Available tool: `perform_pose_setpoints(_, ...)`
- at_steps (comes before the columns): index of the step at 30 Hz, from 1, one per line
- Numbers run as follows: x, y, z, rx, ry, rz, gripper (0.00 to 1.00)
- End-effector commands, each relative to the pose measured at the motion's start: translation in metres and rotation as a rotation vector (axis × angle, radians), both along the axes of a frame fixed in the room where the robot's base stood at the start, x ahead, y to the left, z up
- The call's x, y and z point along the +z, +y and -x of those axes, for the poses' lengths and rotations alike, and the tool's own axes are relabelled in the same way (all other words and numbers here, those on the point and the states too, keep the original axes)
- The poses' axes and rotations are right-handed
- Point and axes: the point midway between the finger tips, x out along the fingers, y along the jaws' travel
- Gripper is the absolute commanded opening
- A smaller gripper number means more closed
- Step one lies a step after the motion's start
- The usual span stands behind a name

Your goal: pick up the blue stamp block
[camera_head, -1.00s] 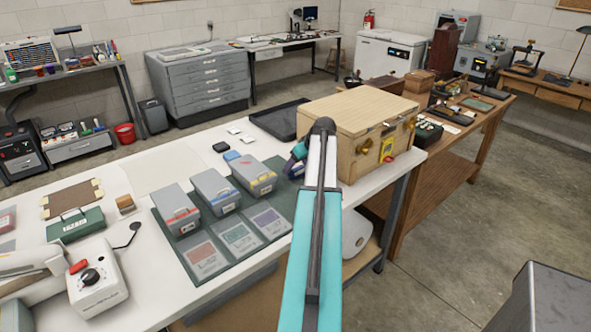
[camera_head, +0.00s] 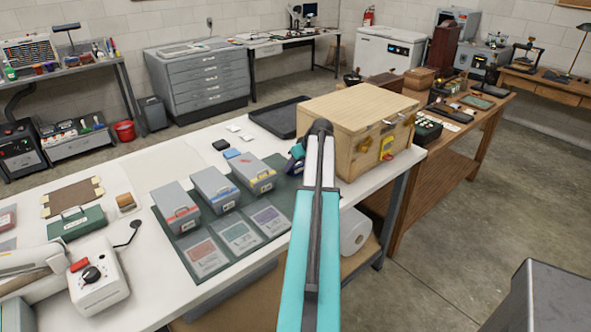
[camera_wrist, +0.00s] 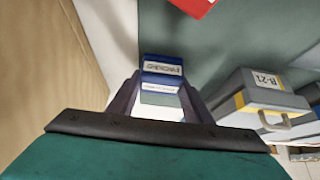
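The blue stamp block (camera_wrist: 162,68), with white labels bearing dark print, sits between the two fingers of my gripper (camera_wrist: 161,92) in the wrist view. The fingers lie close along both its sides and appear shut on it. In the head view the dark blue block (camera_head: 298,151) shows small beside my arm, at the left side of the wooden box. My arm hides part of that spot, and I cannot tell whether the block is clear of the surface.
The wooden box (camera_head: 350,120) stands close on the right. Grey cases (camera_head: 254,173) with coloured stripes stand on the dark green mat (camera_head: 183,247) to the left; one (camera_wrist: 262,102) is near my gripper in the wrist view. A black tray (camera_head: 279,120) lies behind.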

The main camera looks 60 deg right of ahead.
Motion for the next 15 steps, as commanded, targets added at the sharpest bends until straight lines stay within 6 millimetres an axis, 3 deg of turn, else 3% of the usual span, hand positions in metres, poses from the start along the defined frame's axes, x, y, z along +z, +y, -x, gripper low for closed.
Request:
perform_pose_setpoints(3,0.0004,0.0000,-0.0002,0.000,0.000,0.000,0.22)
perform_pose_setpoints(15,0.0045,-0.0001,-0.0006,0.001,-0.001,0.001,0.22)
